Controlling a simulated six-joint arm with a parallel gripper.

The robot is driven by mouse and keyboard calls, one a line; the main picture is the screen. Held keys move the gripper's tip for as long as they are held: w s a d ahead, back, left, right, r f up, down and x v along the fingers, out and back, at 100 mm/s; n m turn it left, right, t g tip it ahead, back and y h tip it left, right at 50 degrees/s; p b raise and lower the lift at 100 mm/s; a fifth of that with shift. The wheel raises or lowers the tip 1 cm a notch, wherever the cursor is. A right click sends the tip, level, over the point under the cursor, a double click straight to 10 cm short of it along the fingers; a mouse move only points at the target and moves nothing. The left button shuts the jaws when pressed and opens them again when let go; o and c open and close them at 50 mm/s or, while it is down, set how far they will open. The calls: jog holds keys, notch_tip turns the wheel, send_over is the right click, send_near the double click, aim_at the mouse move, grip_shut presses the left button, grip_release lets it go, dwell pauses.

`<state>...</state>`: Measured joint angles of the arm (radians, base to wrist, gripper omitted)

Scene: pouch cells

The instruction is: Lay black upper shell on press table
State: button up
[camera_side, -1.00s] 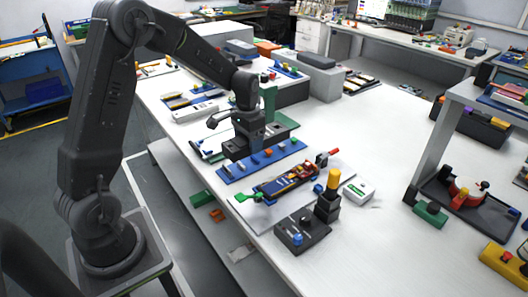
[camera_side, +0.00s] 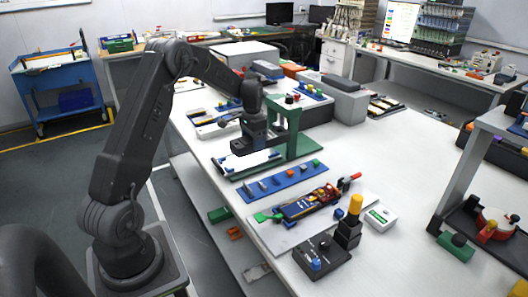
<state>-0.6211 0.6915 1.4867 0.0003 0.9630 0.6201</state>
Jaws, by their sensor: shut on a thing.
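My gripper (camera_side: 254,146) is shut on a dark piece, taken to be the black upper shell (camera_side: 242,151). The shell is hard to tell apart from the dark jaws. It is held low over a white plate (camera_side: 262,160) in front of the green press (camera_side: 293,123). The plate seems to be the press table. I cannot tell whether the shell touches it. The press has an upright column and a green base, partly hidden behind my gripper.
A blue strip (camera_side: 282,181) with small coloured parts lies in front of the plate. Nearer is a long assembly (camera_side: 308,204) on a pale board, a yellow-topped black post (camera_side: 350,222) and a black box (camera_side: 322,258).

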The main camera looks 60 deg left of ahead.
send_over(242, 160)
jog(key=f, duration=0.2)
jog(key=shift+d+r, duration=0.1)
jog(key=shift+r, duration=0.1)
jog(key=shift+f, duration=0.1)
jog(key=shift+f, duration=2.8)
jog(key=shift+f, duration=1.05)
jog(key=o, duration=1)
notch_tip(242, 160, up, 14)
